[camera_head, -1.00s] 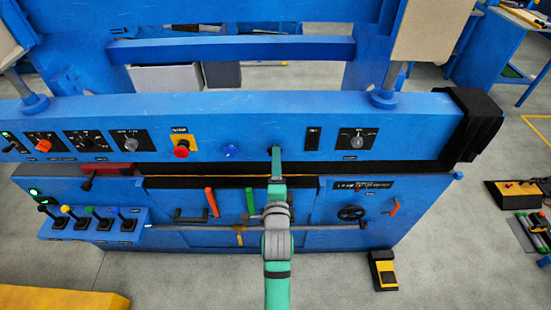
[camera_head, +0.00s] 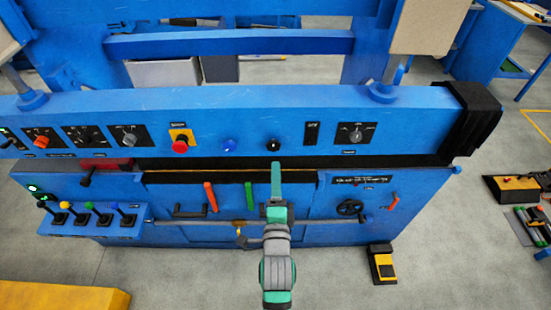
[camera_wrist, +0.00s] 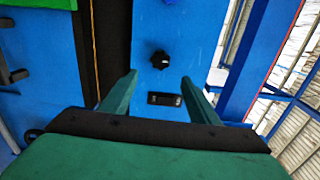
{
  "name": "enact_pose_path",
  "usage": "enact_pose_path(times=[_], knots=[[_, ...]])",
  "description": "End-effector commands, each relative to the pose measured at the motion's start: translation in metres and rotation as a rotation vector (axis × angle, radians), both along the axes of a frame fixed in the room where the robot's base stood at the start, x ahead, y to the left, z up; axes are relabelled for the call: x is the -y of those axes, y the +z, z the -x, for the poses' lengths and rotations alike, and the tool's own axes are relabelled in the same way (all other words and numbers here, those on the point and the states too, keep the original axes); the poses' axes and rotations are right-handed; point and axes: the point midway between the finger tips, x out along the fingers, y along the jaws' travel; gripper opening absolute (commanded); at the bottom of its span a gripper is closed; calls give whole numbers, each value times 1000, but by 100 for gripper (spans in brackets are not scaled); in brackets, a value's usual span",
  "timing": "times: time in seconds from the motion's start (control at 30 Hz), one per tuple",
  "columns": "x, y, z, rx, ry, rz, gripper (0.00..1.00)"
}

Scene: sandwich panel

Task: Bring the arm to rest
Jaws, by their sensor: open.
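My gripper (camera_head: 276,168) is at the middle of the blue machine's front, seen from behind in the head view. It stands in front of and just below the upper control panel (camera_head: 345,106). A round black knob (camera_head: 273,144) on that panel shows just above the fingertips. In the wrist view, my gripper (camera_wrist: 159,77) has its two green fingers well apart with nothing between them. The black knob (camera_wrist: 160,59) shows beyond the fingertips, with a black switch (camera_wrist: 163,99) near it. The fingers look apart from both.
The panel holds a red stop button (camera_head: 180,147), a blue button (camera_head: 229,145) and several dials. Below are an orange handle (camera_head: 211,197), a black handwheel (camera_head: 350,208) and levers (camera_head: 88,206) at left. A yellow pedal (camera_head: 382,264) stands on the floor. Open floor lies in front.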

Motion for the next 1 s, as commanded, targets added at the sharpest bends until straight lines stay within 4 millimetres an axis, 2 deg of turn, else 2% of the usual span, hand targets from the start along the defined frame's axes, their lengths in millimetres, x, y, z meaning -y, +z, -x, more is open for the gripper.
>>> enact_pose_path(times=[0.23,0.37,0.47,0.7,1.0], knots=[[-1,-3,3,-4,0,12,55],[2,-20,22,-21,-6,88,55],[3,-40,49,-42,-8,199,55],[-1,-81,124,-88,10,519,55],[-5,-107,221,-140,58,919,55]])
